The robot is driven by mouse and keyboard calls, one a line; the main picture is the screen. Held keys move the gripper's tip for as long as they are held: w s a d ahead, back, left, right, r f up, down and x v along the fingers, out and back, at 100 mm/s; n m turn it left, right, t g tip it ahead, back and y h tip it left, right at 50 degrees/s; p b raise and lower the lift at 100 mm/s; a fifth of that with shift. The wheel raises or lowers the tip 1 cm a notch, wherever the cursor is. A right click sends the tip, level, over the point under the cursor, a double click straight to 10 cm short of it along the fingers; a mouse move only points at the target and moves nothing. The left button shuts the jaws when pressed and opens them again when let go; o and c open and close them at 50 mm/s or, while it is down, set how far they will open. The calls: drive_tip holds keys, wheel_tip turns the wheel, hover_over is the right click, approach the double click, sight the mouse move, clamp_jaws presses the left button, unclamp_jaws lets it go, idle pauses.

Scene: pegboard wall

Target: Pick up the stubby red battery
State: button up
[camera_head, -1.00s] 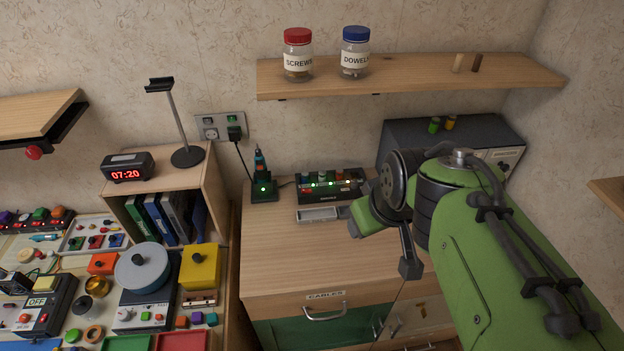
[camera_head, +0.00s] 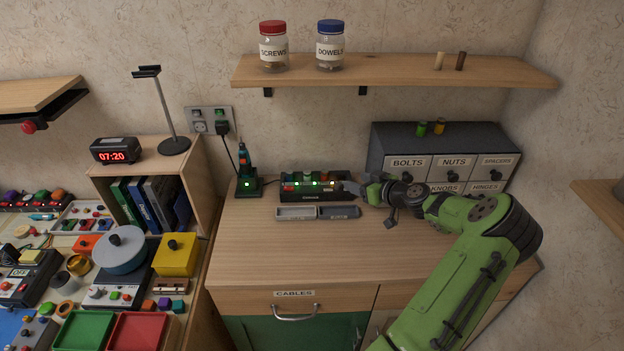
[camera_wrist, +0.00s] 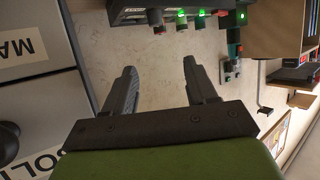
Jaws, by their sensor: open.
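A dark charger (camera_head: 300,194) stands at the back of the wooden counter, with small coloured cells and green lights along it. In the wrist view the charger (camera_wrist: 128,17) is at the top, upside down. There a red-ended cell (camera_wrist: 157,21) sticks out at its left and another red-ended piece (camera_wrist: 220,13) at its right, with green-lit ones between. I cannot tell which is the stubby red battery. My gripper (camera_head: 352,188) is at the right end of the charger. In the wrist view my gripper (camera_wrist: 160,70) is open and empty, its fingers apart below the cells.
Two small trays, a light one (camera_head: 296,213) and a dark one (camera_head: 339,212), lie before the charger. A grey drawer cabinet (camera_head: 440,140) stands close on the right. A screwdriver in its stand (camera_head: 247,185) is on the left. A shelf (camera_head: 400,70) hangs above. The counter's front is clear.

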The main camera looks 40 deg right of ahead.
sight(327, 173)
drive_tip(key=x, duration=1.5)
drive_tip(key=shift+f, duration=0.15)
drive_tip(key=shift+s, duration=0.1)
clamp_jaws()
